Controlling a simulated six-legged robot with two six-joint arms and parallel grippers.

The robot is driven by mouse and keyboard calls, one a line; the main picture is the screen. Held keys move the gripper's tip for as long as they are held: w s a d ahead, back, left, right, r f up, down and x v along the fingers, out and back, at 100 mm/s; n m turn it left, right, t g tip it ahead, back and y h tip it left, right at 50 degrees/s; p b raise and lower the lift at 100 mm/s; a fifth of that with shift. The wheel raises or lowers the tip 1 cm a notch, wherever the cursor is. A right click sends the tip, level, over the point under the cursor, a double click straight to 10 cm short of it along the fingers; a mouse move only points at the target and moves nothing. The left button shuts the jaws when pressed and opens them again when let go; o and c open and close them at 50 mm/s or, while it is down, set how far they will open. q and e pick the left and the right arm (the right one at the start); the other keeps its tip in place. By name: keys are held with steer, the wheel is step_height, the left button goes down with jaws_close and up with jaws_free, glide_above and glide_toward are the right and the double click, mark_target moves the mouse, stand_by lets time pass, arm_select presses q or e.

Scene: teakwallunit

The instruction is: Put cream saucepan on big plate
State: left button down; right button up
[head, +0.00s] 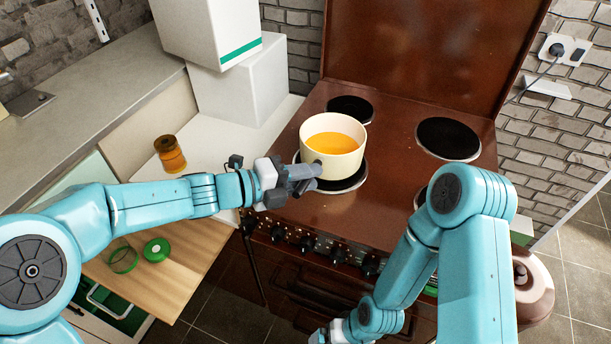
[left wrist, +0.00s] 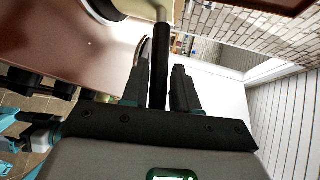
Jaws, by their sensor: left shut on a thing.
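The cream saucepan (head: 333,150) holds something orange and sits upright at the front left burner (head: 348,180) of the brown stove. I cannot tell whether its base touches the burner. My left gripper (head: 303,178) is shut on its handle, which points toward the front left. In the left wrist view the dark handle (left wrist: 160,62) runs between the two fingers (left wrist: 160,90), and part of the cream pan shows at the top edge. The wrist end of my right arm (head: 340,328) is low at the bottom edge; its fingers cannot be made out. I see no big plate.
White boxes (head: 240,85) stand behind left on the white counter. An amber jar (head: 170,153) stands nearer. A wooden board (head: 165,275) at lower left carries a green lid (head: 156,250) and a green ring (head: 123,260). The other burners (head: 448,139) are bare.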

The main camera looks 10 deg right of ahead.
arm_select(q)
steer(key=shift+f+b, duration=0.25)
steer(key=shift+b, duration=0.1)
steer(key=c, duration=0.8)
jaws_free()
steer(key=shift+f, duration=0.3)
steer(key=v, duration=1.6)
steer(key=shift+s+a+r, duration=0.1)
steer(key=shift+a+r, duration=0.1)
steer(key=shift+r, duration=0.05)
